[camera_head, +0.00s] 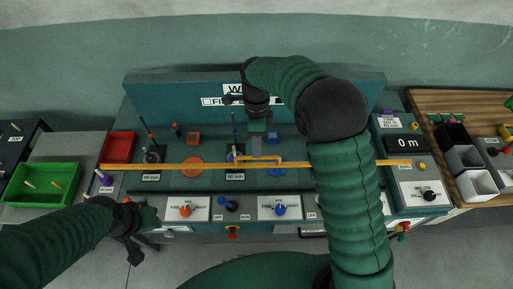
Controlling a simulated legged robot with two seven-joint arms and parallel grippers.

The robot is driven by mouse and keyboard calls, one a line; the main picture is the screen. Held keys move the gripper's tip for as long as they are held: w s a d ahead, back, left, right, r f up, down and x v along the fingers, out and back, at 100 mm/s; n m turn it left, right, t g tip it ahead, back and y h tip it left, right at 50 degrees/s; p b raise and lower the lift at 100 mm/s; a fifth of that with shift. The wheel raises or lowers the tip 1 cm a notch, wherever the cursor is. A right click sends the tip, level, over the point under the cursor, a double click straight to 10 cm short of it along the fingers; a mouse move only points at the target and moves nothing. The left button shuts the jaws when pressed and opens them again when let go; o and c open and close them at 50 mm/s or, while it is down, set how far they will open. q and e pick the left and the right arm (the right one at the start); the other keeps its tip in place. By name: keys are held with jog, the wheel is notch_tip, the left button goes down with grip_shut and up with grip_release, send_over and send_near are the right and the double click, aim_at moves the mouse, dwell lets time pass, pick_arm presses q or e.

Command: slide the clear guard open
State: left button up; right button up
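A long yellow rail (210,166) runs across the front of the teal bench. A small yellow handle-like bracket (270,158) stands on it near the middle. I cannot clearly make out the clear guard's panel itself. My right gripper (257,140) comes down from above, just over the bracket; whether it touches it and how its fingers stand is too small to tell. My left gripper (142,252) hangs low in front of the bench's left end, away from the rail; its finger gap is unclear.
Behind the rail are an orange ring (191,167), an orange block (193,138) and upright rods. Knob panels (187,208) line the bench front.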

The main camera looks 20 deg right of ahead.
jog(key=shift+s+f, duration=0.4)
jog(key=shift+f, duration=0.2)
jog(key=shift+s+f, duration=0.35)
jog(key=shift+f, duration=0.2)
jog(key=shift+w+f, duration=0.1)
jog(key=shift+w, duration=0.15)
jog(key=c, duration=0.3)
jog(key=shift+s, duration=0.1)
grip_shut()
jog(key=shift+w+r, duration=0.2)
